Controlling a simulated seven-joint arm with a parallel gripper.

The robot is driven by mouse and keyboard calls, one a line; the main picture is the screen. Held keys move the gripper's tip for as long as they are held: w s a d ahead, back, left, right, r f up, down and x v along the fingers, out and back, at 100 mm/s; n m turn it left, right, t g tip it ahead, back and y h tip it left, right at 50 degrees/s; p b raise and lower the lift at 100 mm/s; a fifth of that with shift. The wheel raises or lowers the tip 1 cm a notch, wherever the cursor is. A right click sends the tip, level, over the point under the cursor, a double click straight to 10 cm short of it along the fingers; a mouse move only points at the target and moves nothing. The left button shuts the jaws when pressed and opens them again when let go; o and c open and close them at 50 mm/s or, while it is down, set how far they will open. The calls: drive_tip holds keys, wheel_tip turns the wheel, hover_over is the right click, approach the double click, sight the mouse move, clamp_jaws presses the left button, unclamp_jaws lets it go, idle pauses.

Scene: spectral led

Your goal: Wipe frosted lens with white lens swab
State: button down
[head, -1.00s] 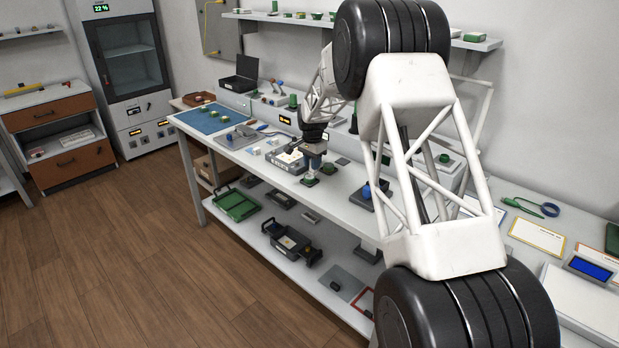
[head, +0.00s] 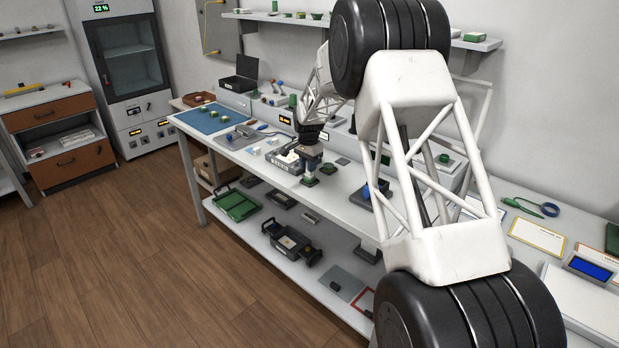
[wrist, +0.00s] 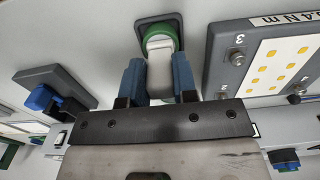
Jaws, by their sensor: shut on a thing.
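My gripper (wrist: 158,82) is shut on the white lens swab (wrist: 160,62), held between its two blue fingers in the wrist view. The swab's far end lies over a green round piece in a dark square base (wrist: 153,22), which looks like the lens mount. The swab covers much of its middle, so I cannot see the frosted face or tell whether the swab touches it. In the head view my gripper (head: 311,165) points down above the bench, with the green piece (head: 309,181) right under its fingers.
A grey tray with a white panel of yellow squares (wrist: 275,65) stands close right in the wrist view. A blue knob on a dark base (wrist: 45,98) is at left. In the head view a blue mat (head: 205,118) lies at the bench's far end. A lower shelf holds several trays.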

drive_tip(key=shift+s+a+f, duration=0.15)
drive_tip(key=shift+s+a, duration=0.75)
idle(0.9)
drive_tip(key=shift+w+d, duration=0.1)
drive_tip(key=shift+w+d+r, duration=0.2)
drive_tip(key=shift+w+d, duration=1.3)
drive_tip(key=shift+w, duration=0.05)
drive_tip(key=shift+s+a+f, duration=0.2)
drive_tip(key=shift+s+a, duration=1.4)
drive_tip(key=shift+s, duration=0.05)
